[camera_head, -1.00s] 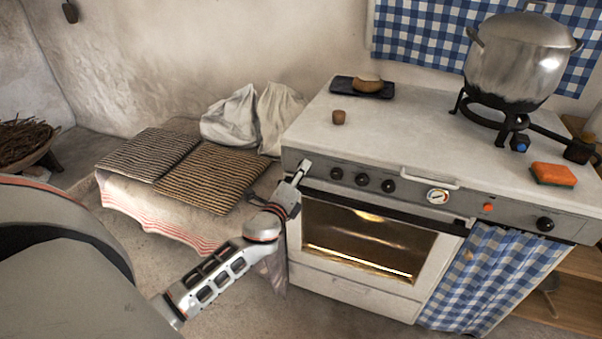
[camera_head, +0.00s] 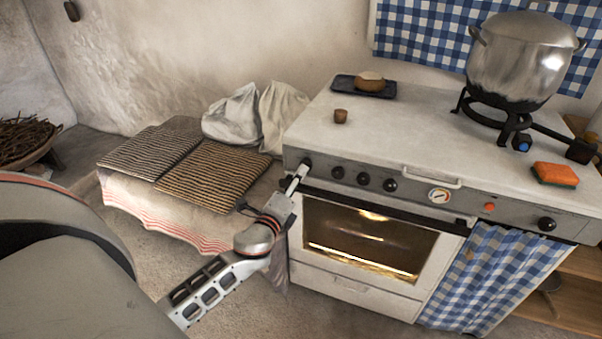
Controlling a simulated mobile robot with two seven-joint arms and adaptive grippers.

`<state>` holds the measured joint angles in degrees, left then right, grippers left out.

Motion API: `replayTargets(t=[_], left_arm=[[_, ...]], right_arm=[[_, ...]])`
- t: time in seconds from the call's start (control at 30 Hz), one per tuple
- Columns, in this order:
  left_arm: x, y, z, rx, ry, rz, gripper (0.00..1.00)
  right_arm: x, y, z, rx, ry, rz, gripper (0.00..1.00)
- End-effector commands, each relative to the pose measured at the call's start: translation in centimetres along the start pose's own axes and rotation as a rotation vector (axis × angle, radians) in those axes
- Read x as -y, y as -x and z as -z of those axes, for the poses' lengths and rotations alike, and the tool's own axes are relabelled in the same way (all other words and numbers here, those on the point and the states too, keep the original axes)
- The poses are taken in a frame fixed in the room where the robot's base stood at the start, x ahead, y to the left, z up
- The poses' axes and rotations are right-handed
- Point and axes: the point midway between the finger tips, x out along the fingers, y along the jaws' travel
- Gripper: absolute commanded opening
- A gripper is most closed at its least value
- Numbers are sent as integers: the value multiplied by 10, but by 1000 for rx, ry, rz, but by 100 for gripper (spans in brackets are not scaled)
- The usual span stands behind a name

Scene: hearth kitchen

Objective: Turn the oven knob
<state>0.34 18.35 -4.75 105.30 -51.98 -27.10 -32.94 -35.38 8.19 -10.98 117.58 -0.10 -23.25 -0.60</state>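The white oven (camera_head: 350,290) has a grey front panel with a row of black knobs. The leftmost knob (camera_head: 307,162) shows just above my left gripper's tip; three more black knobs stand to its right, (camera_head: 337,172), (camera_head: 363,179) and (camera_head: 390,185). Another black knob (camera_head: 546,224) is at the panel's far right. My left gripper (camera_head: 297,178) points up at the leftmost knob from below. I cannot tell whether it touches the knob, nor how its fingers are set. The oven window (camera_head: 365,240) glows inside. My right gripper is not in view.
A gauge (camera_head: 439,196), an orange button (camera_head: 490,207) and a towel rail (camera_head: 430,176) are on the front.

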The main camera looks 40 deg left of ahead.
Motion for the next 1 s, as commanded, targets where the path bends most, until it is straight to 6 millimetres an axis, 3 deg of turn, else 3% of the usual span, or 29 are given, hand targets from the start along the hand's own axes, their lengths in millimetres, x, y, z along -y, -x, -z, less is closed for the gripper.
replayTargets(t=[0.2, 0.4, 1.0], left_arm=[[-1, 45, 0, 0, 2, -2, 43], [0, 68, 0, 0, 3, 0, 43], [0, 75, -1, 1, 1, 0, 43]], right_arm=[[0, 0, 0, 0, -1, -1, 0], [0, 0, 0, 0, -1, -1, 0], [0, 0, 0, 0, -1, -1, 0]])
